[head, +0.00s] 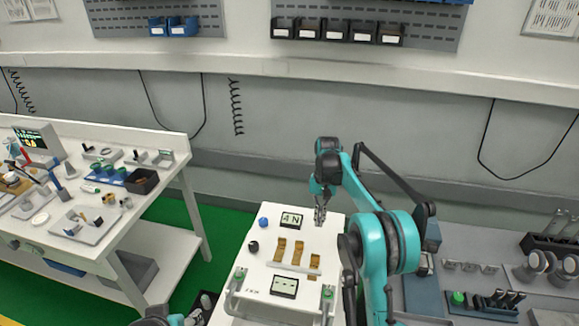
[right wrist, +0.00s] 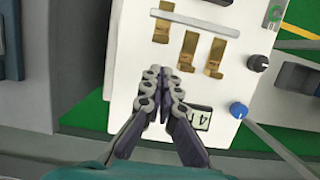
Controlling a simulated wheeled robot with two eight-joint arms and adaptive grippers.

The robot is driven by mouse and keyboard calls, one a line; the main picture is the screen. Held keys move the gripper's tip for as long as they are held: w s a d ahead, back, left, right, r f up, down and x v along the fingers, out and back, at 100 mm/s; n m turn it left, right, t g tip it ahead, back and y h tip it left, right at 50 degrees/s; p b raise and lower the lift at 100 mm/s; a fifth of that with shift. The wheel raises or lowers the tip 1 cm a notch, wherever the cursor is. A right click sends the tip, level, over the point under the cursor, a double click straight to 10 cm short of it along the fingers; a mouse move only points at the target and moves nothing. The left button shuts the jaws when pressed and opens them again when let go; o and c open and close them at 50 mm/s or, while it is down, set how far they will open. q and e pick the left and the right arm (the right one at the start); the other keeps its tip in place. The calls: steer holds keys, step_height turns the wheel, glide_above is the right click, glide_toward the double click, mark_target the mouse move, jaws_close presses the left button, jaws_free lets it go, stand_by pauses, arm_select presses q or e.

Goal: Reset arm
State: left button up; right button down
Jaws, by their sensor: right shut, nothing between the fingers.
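My right arm rises on the right of the head view and bends down to its gripper (head: 320,220). The gripper points down above the far right part of a white panel (head: 262,262). In the right wrist view the two dark fingers (right wrist: 160,78) are together with nothing between them. They are over the panel (right wrist: 133,45), near the brass clips (right wrist: 190,48) and the small display (right wrist: 201,117); I see no clear contact.
The panel has a blue knob (head: 263,222), a black knob (head: 253,246) and a second display (head: 284,286). A white workbench (head: 140,212) with tools stands left. A grey counter (head: 465,250) with parts lies right. Green floor is clear between bench and panel.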

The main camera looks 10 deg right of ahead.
steer(key=s+a+r+n+t, duration=0.25)
steer(key=s+r+t, duration=0.25)
steer(key=s+r, duration=0.85)
steer(key=s+f+n+t, duration=0.1)
steer(key=s+f+t, duration=0.1)
steer(key=s, duration=0.6)
steer(key=s+a+f+n+t+h, duration=0.1)
steer(key=s+f, duration=0.3)
steer(key=s, duration=0.5)
steer(key=shift+a+t, duration=0.25)
steer(key=shift+t, duration=0.65)
stand_by(1.5)
